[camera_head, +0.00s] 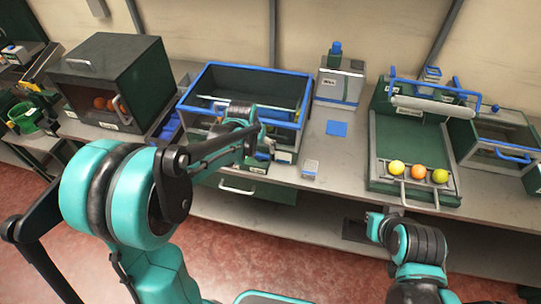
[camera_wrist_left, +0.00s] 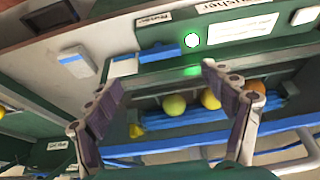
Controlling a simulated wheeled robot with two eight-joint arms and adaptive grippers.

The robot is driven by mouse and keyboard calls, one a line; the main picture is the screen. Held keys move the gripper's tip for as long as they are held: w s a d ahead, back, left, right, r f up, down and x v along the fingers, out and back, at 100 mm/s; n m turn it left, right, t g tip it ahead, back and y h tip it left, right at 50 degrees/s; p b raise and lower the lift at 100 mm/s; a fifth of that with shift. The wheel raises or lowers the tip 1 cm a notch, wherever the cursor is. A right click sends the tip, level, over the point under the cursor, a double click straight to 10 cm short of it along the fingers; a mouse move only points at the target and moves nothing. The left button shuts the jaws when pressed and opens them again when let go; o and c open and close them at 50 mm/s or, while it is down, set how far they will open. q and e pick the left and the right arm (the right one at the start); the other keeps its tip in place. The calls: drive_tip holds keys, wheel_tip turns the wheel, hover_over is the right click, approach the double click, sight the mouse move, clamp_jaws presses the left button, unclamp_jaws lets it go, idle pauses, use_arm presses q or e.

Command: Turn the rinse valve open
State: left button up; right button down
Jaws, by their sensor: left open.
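In the left wrist view, a blue lever (camera_wrist_left: 160,53) sits on a green panel, right of a small white block. It looks like the rinse valve, but the small label above it is hard to read. My left gripper (camera_wrist_left: 161,80) is open and empty, its fingers spread below the lever and apart from it. In the head view, my left gripper (camera_head: 247,135) is over the front of the blue-rimmed green washer (camera_head: 245,70), and my arm partly hides that front. My right gripper (camera_head: 375,226) is low at the table's front edge; its fingers are too small to judge.
A yellow fruit (camera_wrist_left: 174,105) and two orange ones lie on blue bars behind an opening below the panel. A green tray (camera_head: 405,150) with three fruits stands right. A dark box (camera_head: 110,75) stands left. Bare counter surrounds a blue square (camera_head: 337,128).

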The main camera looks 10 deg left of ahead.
sight(260, 154)
use_arm(q)
drive_tip(key=b+x, duration=0.2)
drive_tip(key=x, duration=0.6)
drive_tip(key=shift+c, duration=0.3)
drive_tip(key=c, duration=1.1)
